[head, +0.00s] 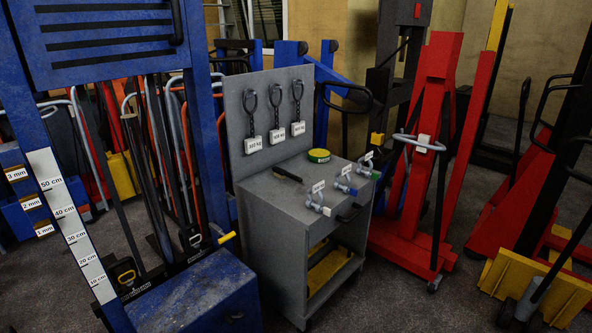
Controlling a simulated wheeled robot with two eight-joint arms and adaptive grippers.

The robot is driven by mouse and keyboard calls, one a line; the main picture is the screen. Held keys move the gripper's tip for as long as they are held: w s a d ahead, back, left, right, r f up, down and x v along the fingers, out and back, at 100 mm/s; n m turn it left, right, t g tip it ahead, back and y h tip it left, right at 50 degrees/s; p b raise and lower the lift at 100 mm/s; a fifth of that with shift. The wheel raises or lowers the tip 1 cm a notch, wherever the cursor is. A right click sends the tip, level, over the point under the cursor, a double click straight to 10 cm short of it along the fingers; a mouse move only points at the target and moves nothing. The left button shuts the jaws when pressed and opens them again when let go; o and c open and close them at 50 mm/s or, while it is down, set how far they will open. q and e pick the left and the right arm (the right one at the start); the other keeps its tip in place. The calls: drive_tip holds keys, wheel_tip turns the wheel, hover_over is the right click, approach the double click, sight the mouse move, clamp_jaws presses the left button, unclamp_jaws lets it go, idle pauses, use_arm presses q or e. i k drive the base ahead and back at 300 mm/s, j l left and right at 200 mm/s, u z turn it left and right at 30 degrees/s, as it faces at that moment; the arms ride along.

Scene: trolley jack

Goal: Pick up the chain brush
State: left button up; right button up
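A small dark, elongated object that looks like the chain brush (287,174) lies on the top of the grey cabinet (270,195), left of its middle. It lies flat near the back panel and nothing touches it that I can see. Its bristles are too small to make out. Neither of my grippers is in the head view.
A green and yellow round tin (319,155) sits behind the brush. Several labelled shackles (318,199) line the cabinet's right side. Labelled chains (275,115) hang on the back panel (236,110). A blue lift (190,295) stands left, a red one (425,150) right.

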sight(280, 173)
drive_tip(key=i+l+z, duration=0.15)
drive_tip(key=i+z, duration=0.25)
drive_tip(key=i+l+z, duration=0.1)
drive_tip(key=z, duration=0.3)
drive_tip(key=i+u, duration=0.1)
drive_tip(key=i, duration=0.8)
drive_tip(key=i+l+u, duration=0.1)
drive_tip(key=i, duration=0.8)
drive_tip(key=l, duration=0.1)
